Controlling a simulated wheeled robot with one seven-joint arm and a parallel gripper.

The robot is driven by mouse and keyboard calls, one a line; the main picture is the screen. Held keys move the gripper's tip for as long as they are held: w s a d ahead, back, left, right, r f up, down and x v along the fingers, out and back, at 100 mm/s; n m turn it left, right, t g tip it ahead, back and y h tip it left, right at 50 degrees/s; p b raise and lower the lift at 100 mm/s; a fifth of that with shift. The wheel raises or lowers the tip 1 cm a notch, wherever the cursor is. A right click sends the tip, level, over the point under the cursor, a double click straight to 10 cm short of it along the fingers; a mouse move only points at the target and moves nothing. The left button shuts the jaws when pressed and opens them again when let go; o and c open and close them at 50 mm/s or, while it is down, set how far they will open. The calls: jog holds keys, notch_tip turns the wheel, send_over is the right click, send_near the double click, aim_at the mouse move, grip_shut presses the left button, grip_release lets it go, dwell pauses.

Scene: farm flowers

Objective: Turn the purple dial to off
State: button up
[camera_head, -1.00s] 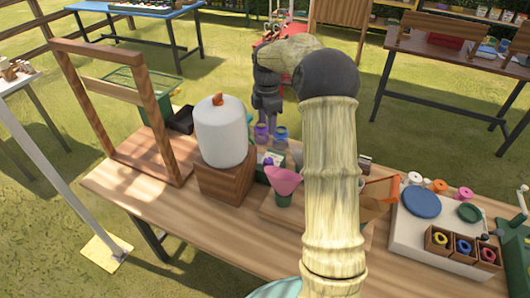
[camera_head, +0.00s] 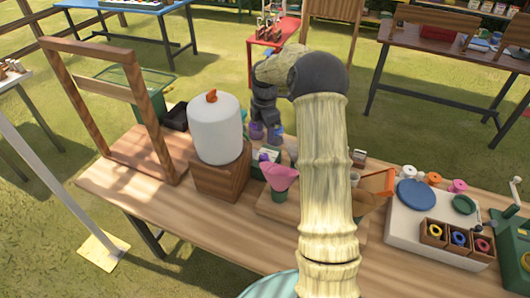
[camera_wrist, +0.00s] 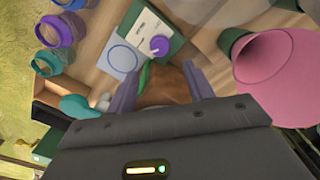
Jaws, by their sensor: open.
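The purple dial (camera_wrist: 159,45) is a round knob with a raised grip on a pale panel (camera_wrist: 146,24) set in a dark green box (camera_wrist: 180,42). The box also shows in the head view (camera_head: 258,170), behind the pink funnel. My gripper (camera_wrist: 160,70) is open, its two purple-grey fingers pointing at the box. The dial lies beyond the fingertips, between their lines, and is not gripped. In the head view my gripper (camera_head: 265,131) hangs above and behind the box. Marks around the dial are too small to read.
A pink funnel (camera_wrist: 265,58) stands close to the right finger. Purple and teal jars (camera_wrist: 58,32) are at the left in the wrist view. A white tank (camera_head: 216,128) on a wooden block (camera_head: 222,174) stands left of the box.

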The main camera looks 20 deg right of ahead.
aim_at(264, 156)
jog(key=f, duration=0.5)
jog(key=f+p, duration=0.1)
jog(key=f, duration=0.4)
jog(key=shift+a+f, duration=0.2)
jog(key=shift+f, duration=0.1)
jog(key=c, duration=1)
jog(key=shift+o, duration=0.2)
